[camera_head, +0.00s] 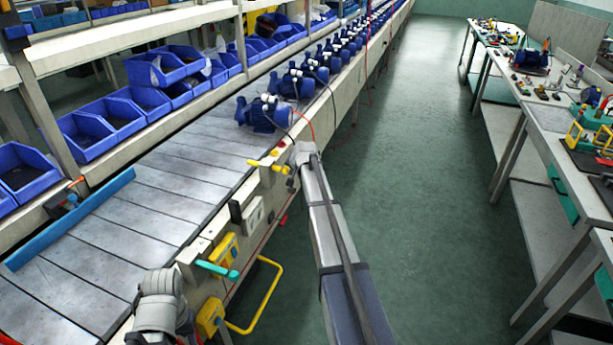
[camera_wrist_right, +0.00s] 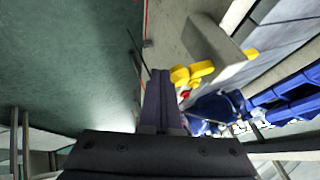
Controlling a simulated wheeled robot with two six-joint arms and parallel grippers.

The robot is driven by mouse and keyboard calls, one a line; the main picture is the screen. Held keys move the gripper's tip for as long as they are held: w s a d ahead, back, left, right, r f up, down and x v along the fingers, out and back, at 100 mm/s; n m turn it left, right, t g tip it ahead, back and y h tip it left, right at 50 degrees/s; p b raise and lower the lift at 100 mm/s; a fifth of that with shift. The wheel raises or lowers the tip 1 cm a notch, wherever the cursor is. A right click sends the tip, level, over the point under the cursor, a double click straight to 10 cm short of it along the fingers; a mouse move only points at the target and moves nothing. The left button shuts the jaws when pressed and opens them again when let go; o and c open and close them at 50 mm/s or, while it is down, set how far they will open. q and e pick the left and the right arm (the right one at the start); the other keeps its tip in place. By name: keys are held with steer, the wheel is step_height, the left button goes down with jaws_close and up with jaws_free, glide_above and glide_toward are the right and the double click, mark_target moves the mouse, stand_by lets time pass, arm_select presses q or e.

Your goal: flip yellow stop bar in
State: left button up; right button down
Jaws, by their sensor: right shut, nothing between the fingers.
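The yellow stop bar (camera_head: 254,162) sits at the near rail of the conveyor, beside the end of my right arm. One yellow end is toward the belt and a lobed yellow end is on the aisle side. In the right wrist view the lobed yellow end (camera_wrist_right: 194,73) is just right of my right gripper (camera_wrist_right: 161,74), with a grey block between it and the other yellow end (camera_wrist_right: 250,54). My right gripper's dark fingers are together and empty. I cannot tell whether they touch the bar. In the head view the fingers are mostly hidden. My left gripper is not visible.
The conveyor belt (camera_head: 165,213) carries blue pumps (camera_head: 263,113) beyond the bar. A teal handle (camera_head: 217,270) and a yellow loop rail (camera_head: 262,312) stick out from the conveyor's near side. Blue bins (camera_head: 108,118) line the far side. The green aisle floor (camera_head: 430,180) is clear.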

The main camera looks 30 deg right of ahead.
steer(key=w+a, duration=0.2)
steer(key=w, duration=0.1)
steer(key=shift+w+a, duration=0.1)
steer(key=shift+a, duration=0.25)
steer(key=shift+s+d+f, duration=0.15)
steer(key=shift+s, duration=0.4)
steer(key=p, duration=0.7)
glide_toward(285, 172)
steer(key=s+d, duration=0.1)
steer(key=s, duration=0.2)
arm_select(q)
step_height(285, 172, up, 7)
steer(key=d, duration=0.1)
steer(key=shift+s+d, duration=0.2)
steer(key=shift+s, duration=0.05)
arm_select(e)
steer(key=shift+s+d, duration=0.15)
steer(key=shift+s, duration=0.05)
